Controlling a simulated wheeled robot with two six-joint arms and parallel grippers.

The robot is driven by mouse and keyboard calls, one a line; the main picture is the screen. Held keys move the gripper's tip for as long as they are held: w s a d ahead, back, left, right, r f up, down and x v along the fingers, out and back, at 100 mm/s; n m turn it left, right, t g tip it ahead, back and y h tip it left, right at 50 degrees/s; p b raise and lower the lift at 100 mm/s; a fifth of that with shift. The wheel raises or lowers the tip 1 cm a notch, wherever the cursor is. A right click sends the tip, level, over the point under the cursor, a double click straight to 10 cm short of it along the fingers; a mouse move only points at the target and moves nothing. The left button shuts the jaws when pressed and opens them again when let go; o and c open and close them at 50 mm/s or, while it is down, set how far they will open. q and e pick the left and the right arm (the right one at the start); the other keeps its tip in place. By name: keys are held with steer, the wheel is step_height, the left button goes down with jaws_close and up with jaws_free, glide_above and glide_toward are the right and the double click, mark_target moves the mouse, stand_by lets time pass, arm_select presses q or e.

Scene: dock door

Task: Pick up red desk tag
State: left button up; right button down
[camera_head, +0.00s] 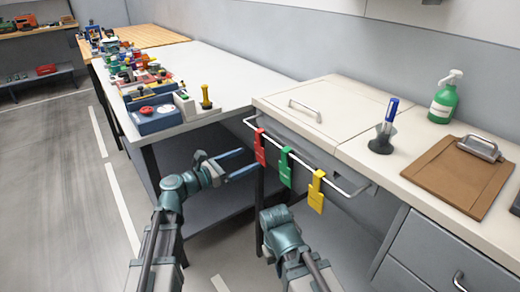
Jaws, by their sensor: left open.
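The red desk tag (260,147) hangs from the white rail (335,177) along the front of the counter, leftmost of three tags. A green tag (286,167) and a yellow tag (317,191) hang to its right. My left gripper (243,162) is open and empty, its blue fingers pointing right toward the red tag, just left of and slightly below it. I cannot tell whether the fingertips touch the tag. My right arm comes in from the bottom centre, below the tags; its fingers do not show.
The counter (418,140) holds a pen in a dark stand (382,139), a green pump bottle (444,101) and a brown clipboard (458,175). A white table (215,75) at left carries a blue box (155,117) and several small items. Floor at left is open.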

arm_select(q)
steer(key=x, duration=0.9)
steer(key=shift+d, duration=0.25)
steer(key=c, duration=1.4)
steer(key=shift+s+a+r+p, duration=0.1)
steer(key=shift+a+r+p, duration=0.1)
steer(key=shift+r+p, duration=0.2)
steer(key=s+a+r+p, duration=0.2)
steer(key=a, duration=0.1)
steer(key=s+a+r+p, duration=0.2)
steer(key=s+a, duration=0.1)
steer(key=a, duration=0.1)
steer(key=s+a+r+p, duration=0.2)
steer(key=a+r+p, duration=0.1)
steer(key=shift+s+a, duration=0.15)
steer(key=shift+s, duration=0.1)
jaws_close()
step_height(320, 180, up, 18)
steer(key=p, duration=1.8)
steer(key=shift+s+a, duration=0.25)
steer(key=shift+a, duration=0.05)
